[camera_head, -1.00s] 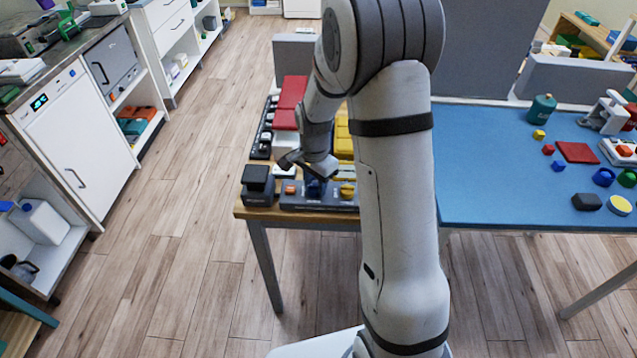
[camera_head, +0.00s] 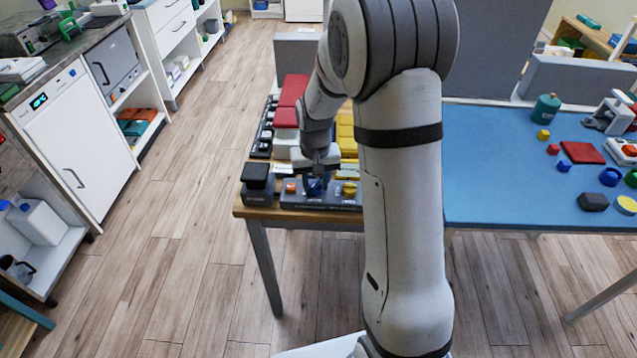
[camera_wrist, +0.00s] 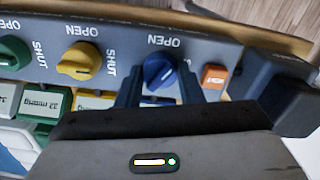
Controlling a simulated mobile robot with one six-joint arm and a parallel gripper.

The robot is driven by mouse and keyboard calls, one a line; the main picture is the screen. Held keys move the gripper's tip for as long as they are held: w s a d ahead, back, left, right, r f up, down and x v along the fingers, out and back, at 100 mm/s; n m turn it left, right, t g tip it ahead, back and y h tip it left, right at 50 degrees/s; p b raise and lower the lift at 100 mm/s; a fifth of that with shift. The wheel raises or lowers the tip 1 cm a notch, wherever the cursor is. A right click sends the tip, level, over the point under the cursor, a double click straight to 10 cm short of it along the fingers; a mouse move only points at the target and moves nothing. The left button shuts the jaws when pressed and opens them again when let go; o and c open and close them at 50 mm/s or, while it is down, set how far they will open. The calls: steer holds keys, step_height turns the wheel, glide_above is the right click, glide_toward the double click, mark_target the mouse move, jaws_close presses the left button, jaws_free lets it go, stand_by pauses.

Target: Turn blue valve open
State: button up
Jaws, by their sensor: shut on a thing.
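The blue valve (camera_wrist: 160,72) is a round knob with a raised grip on a grey panel (camera_wrist: 215,45), with OPEN and part of a SHUT label beside it. In the head view the blue valve (camera_head: 315,187) sits near the panel's middle, partly hidden by my gripper. My gripper (camera_wrist: 161,80) is shut on the blue valve, one finger on each side of it. In the head view my gripper (camera_head: 315,170) points down onto the panel. The knob's exact angle is hard to read.
A yellow valve (camera_wrist: 78,62) and a green valve (camera_wrist: 12,54) are on the same panel. An orange button (camera_wrist: 214,76) is close beside the blue valve. A black block (camera_head: 256,176) stands at the panel's left end. The blue table (camera_head: 480,205) is to the right.

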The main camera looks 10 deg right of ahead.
mark_target(316, 184)
steer(key=n, duration=0.6)
steer(key=shift+s+f+b, duration=0.2)
steer(key=shift+s+b, duration=0.05)
steer(key=shift+b, duration=0.15)
steer(key=shift+n, duration=0.3)
steer(key=o, duration=1)
steer(key=shift+w+r, duration=0.1)
steer(key=shift+c, duration=0.2)
steer(key=shift+r, duration=0.15)
steer(key=shift+w+r, duration=0.1)
steer(key=shift+r, duration=0.3)
step_height(316, 184, up, 7)
steer(key=shift+f, duration=0.1)
